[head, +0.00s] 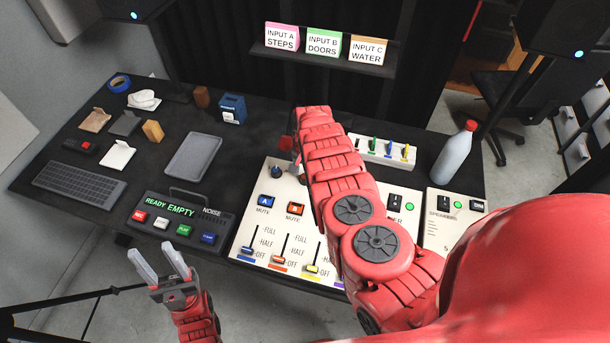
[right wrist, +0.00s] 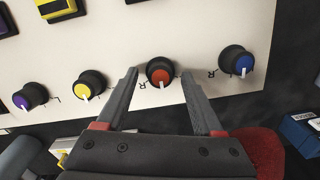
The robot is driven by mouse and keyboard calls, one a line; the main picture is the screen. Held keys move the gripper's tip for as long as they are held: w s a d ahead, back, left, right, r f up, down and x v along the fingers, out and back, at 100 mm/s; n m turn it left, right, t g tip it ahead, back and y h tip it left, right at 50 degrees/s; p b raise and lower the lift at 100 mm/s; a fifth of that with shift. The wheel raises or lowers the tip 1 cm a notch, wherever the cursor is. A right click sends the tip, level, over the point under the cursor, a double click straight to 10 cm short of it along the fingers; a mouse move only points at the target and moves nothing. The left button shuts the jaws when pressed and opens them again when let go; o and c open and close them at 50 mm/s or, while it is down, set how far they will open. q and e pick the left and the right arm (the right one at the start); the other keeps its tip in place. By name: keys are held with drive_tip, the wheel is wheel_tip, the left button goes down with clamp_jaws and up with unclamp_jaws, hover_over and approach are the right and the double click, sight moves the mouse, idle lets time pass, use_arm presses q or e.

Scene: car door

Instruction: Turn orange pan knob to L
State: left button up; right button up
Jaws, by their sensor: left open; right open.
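The orange pan knob (right wrist: 160,73) is a black knob with an orange cap and a white pointer, which points toward the bottom of the right wrist view. My right gripper (right wrist: 159,74) is open, with one finger on each side of this knob; whether they touch it is unclear. In the head view my right arm hides the orange knob. Small L and R letters are printed beside the knobs. My left gripper (head: 160,262) is open and empty, in front of the desk edge.
A blue knob (right wrist: 237,62) is close right of the fingers, a yellow knob (right wrist: 91,84) left, and a purple knob (right wrist: 30,96) farther left. The mixer panel (head: 250,220) carries sliders and mute buttons. A noise box (head: 188,222) and a bottle (head: 455,155) flank it.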

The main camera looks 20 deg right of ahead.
drive_tip(key=shift+a+f, duration=0.1)
drive_tip(key=shift+f, duration=0.25)
clamp_jaws()
